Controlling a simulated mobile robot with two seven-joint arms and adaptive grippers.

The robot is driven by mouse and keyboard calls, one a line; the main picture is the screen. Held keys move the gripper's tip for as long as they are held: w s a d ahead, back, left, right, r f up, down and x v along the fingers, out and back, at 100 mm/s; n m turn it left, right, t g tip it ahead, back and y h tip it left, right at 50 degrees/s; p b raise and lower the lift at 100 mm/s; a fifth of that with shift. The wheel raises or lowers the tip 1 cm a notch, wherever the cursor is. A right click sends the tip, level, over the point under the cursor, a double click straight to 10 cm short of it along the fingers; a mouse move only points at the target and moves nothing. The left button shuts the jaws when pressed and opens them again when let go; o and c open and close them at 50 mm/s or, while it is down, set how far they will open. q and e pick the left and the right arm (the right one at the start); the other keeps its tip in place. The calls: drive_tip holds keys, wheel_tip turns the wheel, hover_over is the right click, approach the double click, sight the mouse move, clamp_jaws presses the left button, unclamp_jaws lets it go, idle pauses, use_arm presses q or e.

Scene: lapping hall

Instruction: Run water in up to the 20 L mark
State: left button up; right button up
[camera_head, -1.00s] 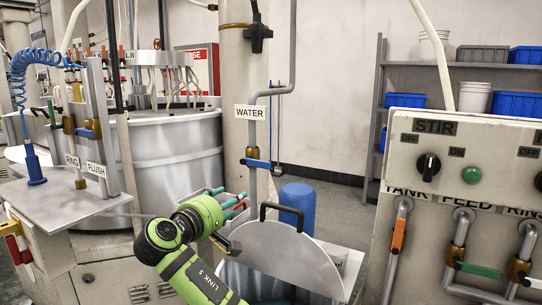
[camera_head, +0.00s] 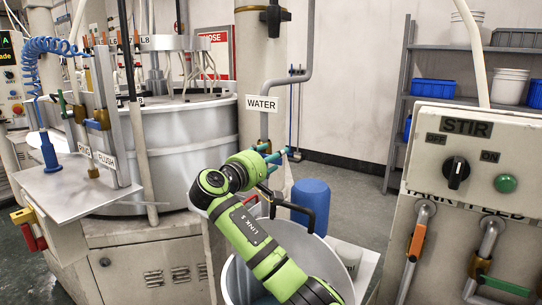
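The WATER sign (camera_head: 262,104) hangs on a grey pipe (camera_head: 306,60) in front of the column. A small blue piece (camera_head: 295,155) shows low beside that pipe; I cannot tell if it is the water valve's lever. My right arm reaches up from the lower right. Its gripper (camera_head: 278,153), with teal fingers, is at the pipe below the sign; finger contact is unclear. The round grey tub (camera_head: 233,282) stands below, partly hidden by my arm, with some blue inside. No 20 L mark or water level is readable. My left gripper is out of view.
A blue drum (camera_head: 311,200) stands behind the tub. The STIR panel (camera_head: 480,150) with pipes below is at the right. A large lapping machine (camera_head: 190,150) and a metal stand (camera_head: 75,190) with hoses fill the left. Open floor (camera_head: 350,185) lies behind.

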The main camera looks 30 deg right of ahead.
drive_tip(key=shift+c, duration=1.2)
drive_tip(key=c, duration=0.7)
clamp_jaws()
drive_tip(key=n+p, duration=0.1)
drive_tip(key=p, duration=0.1)
drive_tip(key=r+n+p, duration=0.1)
drive_tip(key=p, duration=0.1)
drive_tip(key=r+n+p, duration=0.1)
drive_tip(key=n+p, duration=0.1)
drive_tip(key=p, duration=0.1)
drive_tip(key=shift+w+r, duration=0.1)
drive_tip(key=shift+w, duration=0.15)
drive_tip(key=shift+w+a+n+p, duration=0.1)
drive_tip(key=shift+n+p, duration=0.25)
drive_tip(key=shift+n, duration=0.05)
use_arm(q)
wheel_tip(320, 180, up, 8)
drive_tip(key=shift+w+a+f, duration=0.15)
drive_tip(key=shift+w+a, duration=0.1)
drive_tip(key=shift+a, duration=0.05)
